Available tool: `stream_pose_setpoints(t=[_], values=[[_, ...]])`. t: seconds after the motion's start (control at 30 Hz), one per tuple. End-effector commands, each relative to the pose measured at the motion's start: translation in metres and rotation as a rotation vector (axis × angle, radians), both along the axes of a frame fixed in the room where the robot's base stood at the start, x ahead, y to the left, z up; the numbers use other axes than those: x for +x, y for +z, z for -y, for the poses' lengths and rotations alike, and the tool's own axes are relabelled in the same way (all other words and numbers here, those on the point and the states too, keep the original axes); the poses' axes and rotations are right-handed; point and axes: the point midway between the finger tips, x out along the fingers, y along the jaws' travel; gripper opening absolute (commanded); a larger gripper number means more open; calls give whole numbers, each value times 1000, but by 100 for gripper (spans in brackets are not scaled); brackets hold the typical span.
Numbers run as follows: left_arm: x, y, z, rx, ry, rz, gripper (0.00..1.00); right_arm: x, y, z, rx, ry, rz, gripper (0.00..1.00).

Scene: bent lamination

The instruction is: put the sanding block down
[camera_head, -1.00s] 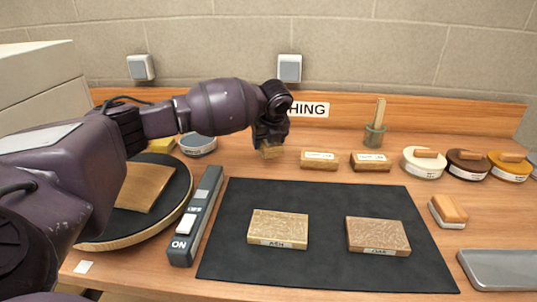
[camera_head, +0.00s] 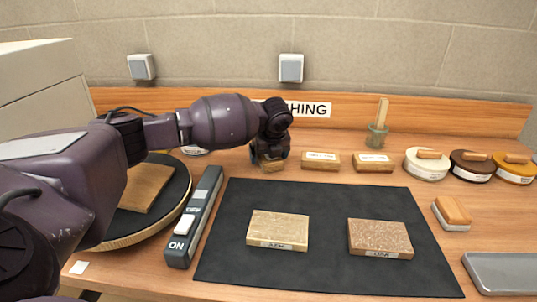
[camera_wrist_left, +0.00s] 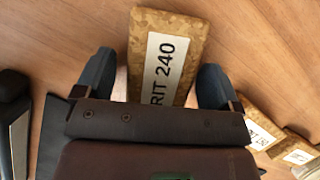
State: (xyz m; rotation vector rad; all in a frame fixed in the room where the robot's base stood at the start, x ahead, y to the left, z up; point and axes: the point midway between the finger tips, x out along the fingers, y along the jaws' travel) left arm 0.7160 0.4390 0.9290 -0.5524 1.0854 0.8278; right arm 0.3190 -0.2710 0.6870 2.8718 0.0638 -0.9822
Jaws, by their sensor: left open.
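The sanding block (camera_wrist_left: 165,35) is a cork-coloured block with a white label reading "RIT 240" in the left wrist view. It lies on the wooden bench, and in the head view its lower part (camera_head: 271,168) shows under my left gripper. My left gripper (camera_wrist_left: 156,82) is open, its two dark fingers standing on either side of the block with a gap on each side. The gripper (camera_head: 269,158) hides the block's top in the head view. My right gripper is in neither view.
Two similar labelled blocks (camera_head: 320,161) (camera_head: 373,162) stand to the right in a row. A black mat (camera_head: 330,225) in front bears two wood samples (camera_head: 278,230) (camera_head: 380,239). A switch box (camera_head: 195,215) and a round black disc (camera_head: 178,190) are left. Several tins (camera_head: 426,166) stand right.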

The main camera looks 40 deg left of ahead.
Motion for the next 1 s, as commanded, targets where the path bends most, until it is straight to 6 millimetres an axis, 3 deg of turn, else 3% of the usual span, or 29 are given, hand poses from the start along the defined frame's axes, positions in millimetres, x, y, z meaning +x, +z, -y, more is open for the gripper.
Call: stream_pose_setpoints(t=[0.23,0.7,1.0], values=[[-1,9,2,0,0,4,89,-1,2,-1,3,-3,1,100],[-20,89,27,0,-1,6,89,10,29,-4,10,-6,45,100],[-26,113,36,-1,1,3,89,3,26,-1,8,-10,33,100]])
